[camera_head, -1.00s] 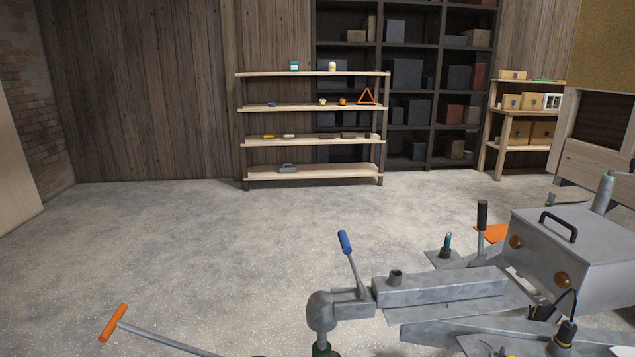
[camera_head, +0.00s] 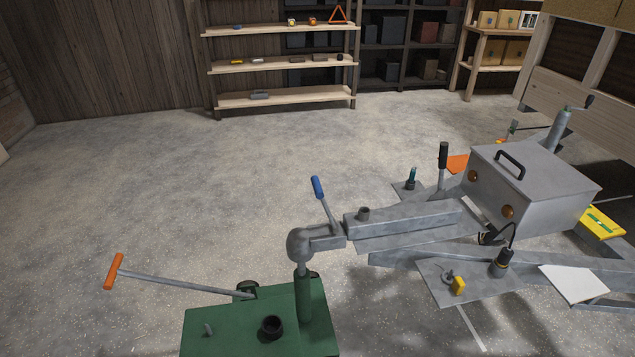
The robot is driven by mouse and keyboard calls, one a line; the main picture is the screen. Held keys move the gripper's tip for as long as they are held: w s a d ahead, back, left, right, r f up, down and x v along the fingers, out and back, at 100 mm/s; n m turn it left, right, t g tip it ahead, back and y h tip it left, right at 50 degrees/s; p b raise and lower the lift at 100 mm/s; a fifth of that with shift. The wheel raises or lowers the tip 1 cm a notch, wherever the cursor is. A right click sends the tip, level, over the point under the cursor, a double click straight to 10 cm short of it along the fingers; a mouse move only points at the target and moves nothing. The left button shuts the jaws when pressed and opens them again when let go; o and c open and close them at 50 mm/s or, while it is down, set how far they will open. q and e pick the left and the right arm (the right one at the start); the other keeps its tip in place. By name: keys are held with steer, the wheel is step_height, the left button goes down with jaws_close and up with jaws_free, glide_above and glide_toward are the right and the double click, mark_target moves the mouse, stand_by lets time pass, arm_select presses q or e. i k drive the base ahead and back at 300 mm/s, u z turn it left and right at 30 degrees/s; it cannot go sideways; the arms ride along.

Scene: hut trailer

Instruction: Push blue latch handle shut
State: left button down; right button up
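The blue latch handle (camera_head: 318,187) tops a thin grey lever that stands up, tilted a little to the left, from the grey trailer coupling (camera_head: 326,238). The coupling's rounded head (camera_head: 299,244) sits at the top of the green post (camera_head: 303,297) of a green dolly (camera_head: 250,328). Neither of my grippers shows in the head view, and nothing touches the blue handle.
The dolly's orange-ended bar (camera_head: 180,279) sticks out to the left. A black-gripped lever (camera_head: 442,157) and a grey box (camera_head: 533,185) stand on the trailer frame at right. Shelves (camera_head: 285,65) line the back wall. The floor (camera_head: 160,180) at left is clear.

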mark_target(318, 189)
steer(key=z, duration=0.55)
steer(key=k, duration=0.6)
steer(key=z, duration=0.35)
steer(key=i, duration=0.85)
steer(key=u, duration=1.15)
steer(key=i, duration=0.4)
steer(key=u, duration=0.4)
